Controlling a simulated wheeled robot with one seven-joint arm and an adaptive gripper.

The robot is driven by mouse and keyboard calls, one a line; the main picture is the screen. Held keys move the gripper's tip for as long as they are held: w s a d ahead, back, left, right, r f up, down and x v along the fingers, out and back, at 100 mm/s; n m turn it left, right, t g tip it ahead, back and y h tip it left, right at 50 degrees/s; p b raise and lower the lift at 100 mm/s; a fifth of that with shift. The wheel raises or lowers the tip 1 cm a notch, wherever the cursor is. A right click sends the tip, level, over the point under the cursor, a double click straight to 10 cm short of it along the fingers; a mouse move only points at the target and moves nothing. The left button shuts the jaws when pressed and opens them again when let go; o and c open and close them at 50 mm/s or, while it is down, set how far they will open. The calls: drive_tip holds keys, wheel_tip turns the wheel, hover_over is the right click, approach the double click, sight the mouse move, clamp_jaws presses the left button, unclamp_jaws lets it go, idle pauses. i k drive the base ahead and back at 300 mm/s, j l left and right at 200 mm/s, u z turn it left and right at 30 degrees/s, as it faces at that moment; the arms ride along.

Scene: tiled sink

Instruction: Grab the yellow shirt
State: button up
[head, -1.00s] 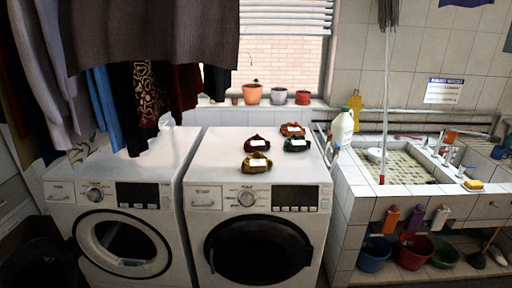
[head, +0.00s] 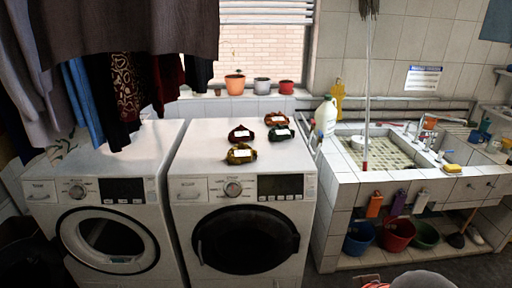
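The yellow shirt (head: 241,154) is a small, folded, mustard-yellow bundle with a white label. It lies on top of the right washing machine (head: 207,150), near its front edge. A dark red bundle (head: 240,134) lies just behind it. A dark green bundle (head: 280,133) and an orange bundle (head: 276,119) lie farther back to the right. My gripper cannot be made out in the head view.
Dark clothes hang over the left washing machine (head: 100,160), at upper left. A white jug (head: 326,116) stands between the right machine and the tiled sink (head: 385,152). Buckets (head: 397,235) stand under the sink. Flowerpots (head: 262,86) line the sill.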

sight(241, 153)
drive_tip(key=i+j, duration=0.75)
drive_tip(key=j, duration=0.25)
